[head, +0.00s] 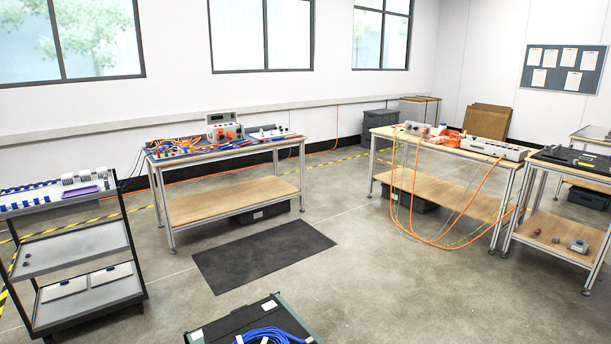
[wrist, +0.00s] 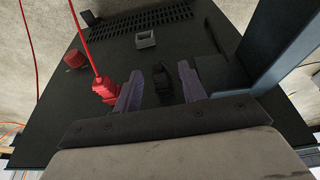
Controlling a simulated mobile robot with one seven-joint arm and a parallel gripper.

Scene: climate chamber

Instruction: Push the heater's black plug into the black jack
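My gripper (wrist: 160,88) shows in the wrist view with its two grey-purple fingers apart over a dark panel. A small black plug-like piece (wrist: 163,86) lies between the fingers, with a narrow gap seen on each side. Whether it is the heater's plug or the jack I cannot tell. A red plug (wrist: 103,90) with a red cable (wrist: 84,38) stands just outside the left finger. My gripper does not show in the head view, and I cannot make out the heater or the black jack there for sure.
The dark panel (wrist: 110,55) also carries a red round piece (wrist: 75,59), a grey square frame (wrist: 146,40) and a slotted grille (wrist: 150,20). A blue-grey upright (wrist: 285,45) is close at the right. In the head view, a dark-topped bench (head: 575,165) stands at far right.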

